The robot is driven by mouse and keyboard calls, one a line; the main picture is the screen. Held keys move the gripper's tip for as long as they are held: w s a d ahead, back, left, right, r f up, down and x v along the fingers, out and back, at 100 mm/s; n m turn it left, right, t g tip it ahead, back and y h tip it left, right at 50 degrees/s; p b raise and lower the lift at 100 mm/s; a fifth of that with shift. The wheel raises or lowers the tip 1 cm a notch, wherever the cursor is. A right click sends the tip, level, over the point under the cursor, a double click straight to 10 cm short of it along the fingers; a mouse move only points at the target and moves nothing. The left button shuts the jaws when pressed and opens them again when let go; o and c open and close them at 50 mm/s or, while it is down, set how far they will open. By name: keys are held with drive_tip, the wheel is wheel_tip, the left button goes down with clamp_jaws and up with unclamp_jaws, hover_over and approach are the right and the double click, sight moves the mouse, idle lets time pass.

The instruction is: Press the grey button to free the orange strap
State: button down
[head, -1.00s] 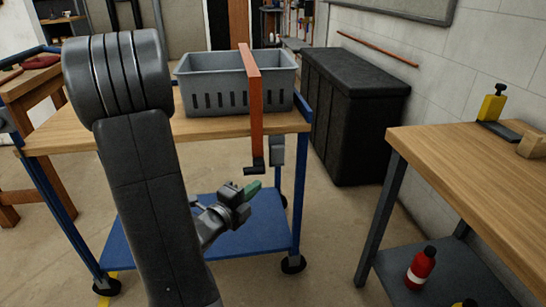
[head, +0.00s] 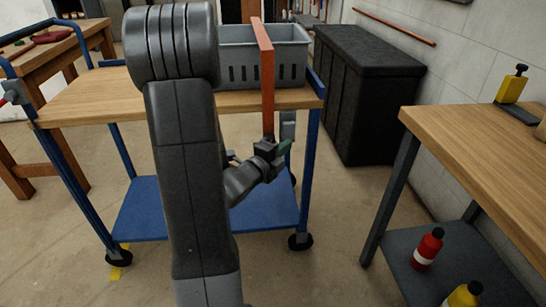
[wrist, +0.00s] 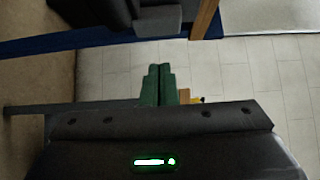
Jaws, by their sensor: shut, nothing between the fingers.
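The orange strap (head: 265,75) passes over the front of the grey crate (head: 290,62) and hangs down past the cart's edge. My wrist hides its lower end. A grey box (head: 288,125) sits below the cart top by the near right leg; it seems to be the grey block (wrist: 158,18) at the top of the wrist view. I cannot make out a button on it. My gripper (head: 285,147), with green fingers, is just below that box in the head view. In the wrist view the fingers (wrist: 157,82) are together, empty and apart from the block.
The blue-framed cart (head: 90,100) has a wooden top and a blue lower shelf. A black chest (head: 370,90) stands behind it to the right. A wooden workbench (head: 470,140) with a red bottle (head: 428,249) below is at the right. Floor between cart and bench is clear.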

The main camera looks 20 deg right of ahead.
sight(291, 132)
drive_tip(key=shift+w+d, duration=0.25)
drive_tip(key=shift+w, duration=0.45)
drive_tip(key=shift+w+d, duration=0.25)
drive_tip(key=shift+w, duration=0.45)
drive_tip(key=shift+w+d, duration=0.25)
drive_tip(key=shift+w, duration=0.45)
